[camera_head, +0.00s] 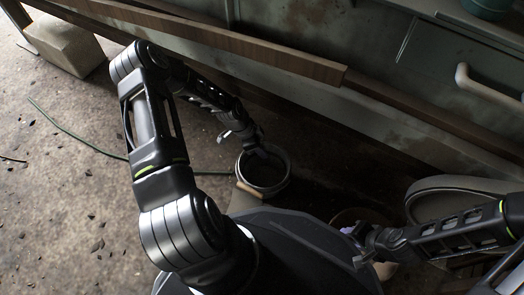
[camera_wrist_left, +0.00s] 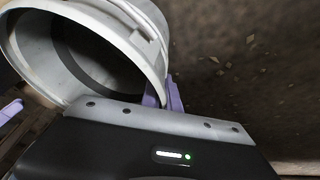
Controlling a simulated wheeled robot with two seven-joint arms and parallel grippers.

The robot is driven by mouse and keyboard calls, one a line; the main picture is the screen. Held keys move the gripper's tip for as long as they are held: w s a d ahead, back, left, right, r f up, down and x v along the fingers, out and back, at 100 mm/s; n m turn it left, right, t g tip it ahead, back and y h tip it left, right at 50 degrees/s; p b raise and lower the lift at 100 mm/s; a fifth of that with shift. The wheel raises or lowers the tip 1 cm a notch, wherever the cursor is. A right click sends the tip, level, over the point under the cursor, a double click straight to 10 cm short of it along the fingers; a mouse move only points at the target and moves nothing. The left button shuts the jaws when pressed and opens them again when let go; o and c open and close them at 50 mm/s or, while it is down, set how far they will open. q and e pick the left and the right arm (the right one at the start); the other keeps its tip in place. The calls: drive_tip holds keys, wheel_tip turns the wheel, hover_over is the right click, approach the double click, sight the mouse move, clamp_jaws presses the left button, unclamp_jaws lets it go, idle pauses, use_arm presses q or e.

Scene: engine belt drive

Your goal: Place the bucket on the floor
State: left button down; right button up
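The grey metal bucket (camera_head: 287,180) shows at the centre of the head view, mouth up, beside the bench. I cannot tell whether its base touches the floor (camera_head: 75,200). My left gripper (camera_head: 262,153) is at the far side of its rim. In the left wrist view the bucket (camera_wrist_left: 138,62) fills the upper left. The purple fingers of the left gripper (camera_wrist_left: 92,103) are wide apart; the right one is close against the outer wall near the rim, the other apart from it at the left edge. My right gripper (camera_head: 362,245) is low at the right, its fingers unclear.
A long workbench with a wooden edge (camera_head: 280,57) runs across the top. A pale block (camera_head: 68,50) is at upper left. A green hose (camera_head: 75,135) crosses the floor. A round, pale-rimmed object (camera_head: 455,184) is at right. The left floor is mostly clear.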

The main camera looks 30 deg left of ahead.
use_arm(q)
drive_tip(key=c, duration=1.6)
unclamp_jaws()
drive_tip(key=shift+f, duration=0.1)
drive_tip(key=p+v, duration=0.3)
drive_tip(key=v, duration=0.4)
drive_tip(key=shift+p, duration=0.3)
drive_tip(key=shift+a+r, duration=0.1)
drive_tip(key=shift+r, duration=0.3)
